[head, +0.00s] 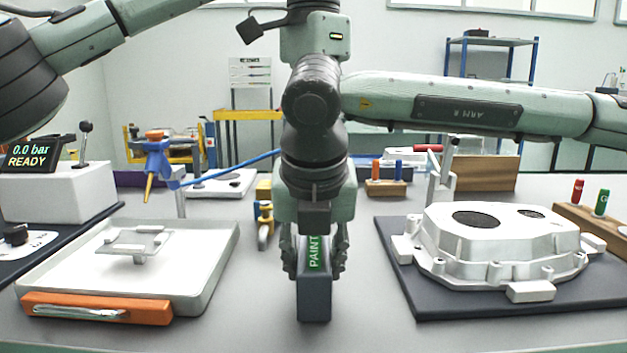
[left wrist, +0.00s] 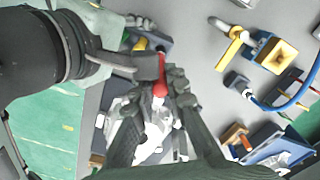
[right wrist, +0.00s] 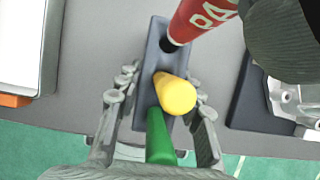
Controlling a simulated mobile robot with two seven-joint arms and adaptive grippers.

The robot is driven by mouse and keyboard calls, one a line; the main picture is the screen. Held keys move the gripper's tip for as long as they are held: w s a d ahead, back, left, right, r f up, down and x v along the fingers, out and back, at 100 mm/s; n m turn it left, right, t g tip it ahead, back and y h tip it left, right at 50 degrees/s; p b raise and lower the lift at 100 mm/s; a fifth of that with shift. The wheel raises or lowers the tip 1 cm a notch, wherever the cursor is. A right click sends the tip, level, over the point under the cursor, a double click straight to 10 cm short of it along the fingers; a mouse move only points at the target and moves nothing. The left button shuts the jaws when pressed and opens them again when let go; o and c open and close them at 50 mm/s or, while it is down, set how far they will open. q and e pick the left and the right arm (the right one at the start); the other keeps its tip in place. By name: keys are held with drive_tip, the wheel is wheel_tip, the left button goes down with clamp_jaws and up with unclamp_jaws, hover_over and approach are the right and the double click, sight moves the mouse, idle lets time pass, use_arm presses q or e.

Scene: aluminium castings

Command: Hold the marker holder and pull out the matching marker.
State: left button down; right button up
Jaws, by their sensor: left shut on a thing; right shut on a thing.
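The marker holder (head: 314,303) is a dark grey block standing upright on the table, in the middle of the head view. My right gripper (head: 314,262) is shut on it from above, with a finger on each side. A green marker (head: 314,252) labelled PAINT stands in it. In the right wrist view, the green marker (right wrist: 159,138) and a yellow marker (right wrist: 176,95) sit in the holder. A red marker (right wrist: 203,17) leans over a dark hole at the far end; I cannot tell if its tip is clear. My left gripper (left wrist: 166,82) is shut on the red marker (left wrist: 160,78).
A white tray (head: 215,265) with an orange-fronted edge lies left. An aluminium casting (head: 500,245) rests on a dark mat (head: 440,305) at the right. A wooden block (head: 385,188) with small plugs and a yellow-blue fixture (head: 264,215) stand behind. Table between tray and mat is mostly clear.

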use_arm(q)
drive_tip(key=shift+r, duration=1.3)
use_arm(e)
drive_tip(key=o, duration=1.3)
drive_tip(key=shift+r, duration=0.1)
